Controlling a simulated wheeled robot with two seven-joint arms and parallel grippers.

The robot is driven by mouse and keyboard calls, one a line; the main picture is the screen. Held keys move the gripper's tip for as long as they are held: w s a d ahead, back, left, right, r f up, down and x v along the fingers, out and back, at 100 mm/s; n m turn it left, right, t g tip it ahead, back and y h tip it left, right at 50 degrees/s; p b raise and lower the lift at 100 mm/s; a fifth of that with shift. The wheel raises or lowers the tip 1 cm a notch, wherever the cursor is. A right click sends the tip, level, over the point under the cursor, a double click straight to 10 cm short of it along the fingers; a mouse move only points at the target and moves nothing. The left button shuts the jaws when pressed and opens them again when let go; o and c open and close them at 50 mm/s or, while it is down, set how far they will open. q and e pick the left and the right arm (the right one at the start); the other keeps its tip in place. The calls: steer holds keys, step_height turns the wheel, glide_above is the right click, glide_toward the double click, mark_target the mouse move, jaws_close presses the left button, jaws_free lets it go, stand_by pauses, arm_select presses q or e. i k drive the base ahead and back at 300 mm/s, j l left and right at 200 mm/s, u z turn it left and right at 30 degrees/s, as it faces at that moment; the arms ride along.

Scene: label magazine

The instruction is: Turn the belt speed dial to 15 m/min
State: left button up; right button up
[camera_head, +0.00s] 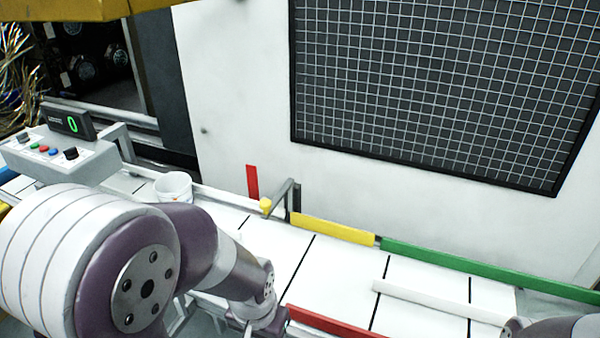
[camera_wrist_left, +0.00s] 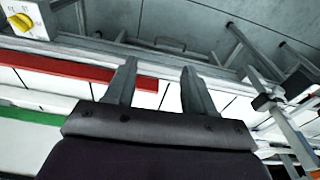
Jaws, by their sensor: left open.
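A yellow dial (camera_wrist_left: 21,22) sits on a white box with small markings at the top left of the left wrist view. The markings are too small to read. My left gripper (camera_wrist_left: 158,82) is open and empty, with its two fingers apart over the belt area and away from the dial. In the head view a grey control box (camera_head: 60,158) stands at the left with black knobs, coloured buttons and a display (camera_head: 68,121) showing a green 0. My left arm partly covers the scene there and the gripper's fingers are hidden. My right gripper is not in view.
A white conveyor belt (camera_head: 340,272) with dark cross lines runs below a large white panel with a black mesh window (camera_head: 440,95). Red, yellow and green (camera_head: 480,268) strips edge the belt. A white cup (camera_head: 173,187) and a bracket with a yellow tip (camera_head: 265,205) stand near its back.

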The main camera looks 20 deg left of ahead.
mark_target(71, 152)
steer(key=u, duration=1.95)
